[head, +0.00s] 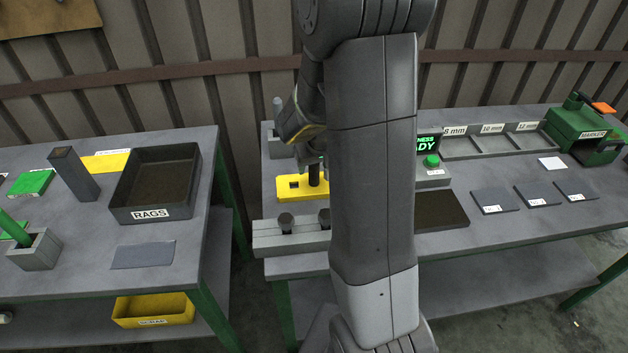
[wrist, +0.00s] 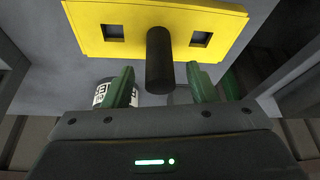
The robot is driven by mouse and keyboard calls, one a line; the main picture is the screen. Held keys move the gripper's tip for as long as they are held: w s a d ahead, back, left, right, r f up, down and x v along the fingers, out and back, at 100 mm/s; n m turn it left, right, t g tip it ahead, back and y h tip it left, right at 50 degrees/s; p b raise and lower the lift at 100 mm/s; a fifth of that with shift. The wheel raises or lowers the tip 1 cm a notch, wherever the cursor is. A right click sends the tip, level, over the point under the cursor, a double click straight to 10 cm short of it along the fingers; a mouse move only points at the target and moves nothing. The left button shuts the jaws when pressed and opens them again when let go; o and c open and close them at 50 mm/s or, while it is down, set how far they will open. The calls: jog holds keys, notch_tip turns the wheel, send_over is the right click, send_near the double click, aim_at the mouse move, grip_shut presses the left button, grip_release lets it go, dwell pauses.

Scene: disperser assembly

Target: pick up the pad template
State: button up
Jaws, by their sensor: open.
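The pad template is a yellow plate with two square holes and an upright black post as its handle. It lies on the right-hand bench in the head view (head: 304,193), partly hidden by my arm. It fills the top of the wrist view (wrist: 158,13). My gripper (wrist: 160,82) is open, its green fingers on either side of the black post (wrist: 159,55), with a visible gap at each side. In the head view my gripper (head: 312,160) is just above the plate, largely hidden behind my arm.
A grey block with dark knobs (head: 258,240) stands in front of the template. A dark mat (head: 440,211) and a green-button box (head: 432,175) lie to the right. A small labelled cylinder (wrist: 103,93) is near the left finger.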

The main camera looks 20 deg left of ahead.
jog(key=shift+w+a+f, duration=0.1)
jog(key=shift+f, duration=0.25)
grip_shut()
